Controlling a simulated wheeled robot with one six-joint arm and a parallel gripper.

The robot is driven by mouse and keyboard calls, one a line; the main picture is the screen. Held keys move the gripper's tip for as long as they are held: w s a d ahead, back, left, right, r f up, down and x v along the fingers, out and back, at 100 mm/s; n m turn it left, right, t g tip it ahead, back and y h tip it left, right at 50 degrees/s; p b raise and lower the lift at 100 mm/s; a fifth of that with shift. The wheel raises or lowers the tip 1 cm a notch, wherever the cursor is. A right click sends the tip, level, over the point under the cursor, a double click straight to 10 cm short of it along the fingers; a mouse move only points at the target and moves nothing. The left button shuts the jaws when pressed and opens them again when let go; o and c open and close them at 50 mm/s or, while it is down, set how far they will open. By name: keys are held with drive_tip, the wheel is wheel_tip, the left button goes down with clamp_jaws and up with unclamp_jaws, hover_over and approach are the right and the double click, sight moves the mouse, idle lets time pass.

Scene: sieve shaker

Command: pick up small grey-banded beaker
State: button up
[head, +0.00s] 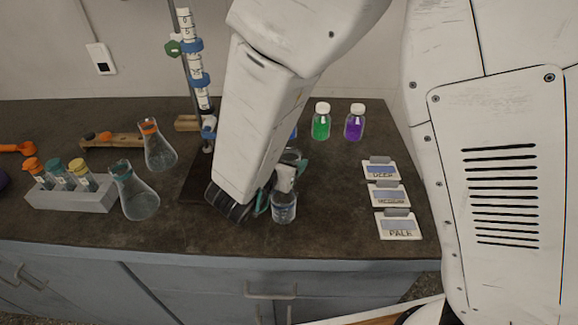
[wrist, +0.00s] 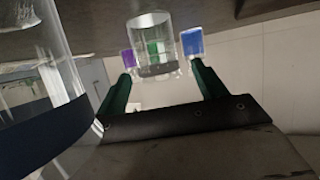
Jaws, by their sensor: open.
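My gripper (wrist: 163,72) is open, its two green fingers apart with nothing clamped between them. A small clear beaker with a grey band (wrist: 155,67) stands just beyond the fingertips in the wrist view, roughly centred between them. That view shows the table at the top. In the head view my arm comes down over the bench, and the fingers show around its lower end. A glass vessel (head: 291,155), apparently the same beaker, is partly hidden there behind the gripper.
A clear vessel with a dark blue band (head: 284,212) stands close beside the gripper, also large in the wrist view (wrist: 35,142). Green (head: 321,124) and purple (head: 355,125) bottles stand behind. Labelled cards (head: 399,231) lie right; flasks (head: 138,200) and a tube rack (head: 70,199) stand left.

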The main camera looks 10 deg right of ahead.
sight(293, 154)
drive_tip(key=x, duration=0.5)
drive_tip(key=c, duration=1.1)
drive_tip(key=shift+o, duration=0.2)
drive_tip(key=shift+r, duration=0.1)
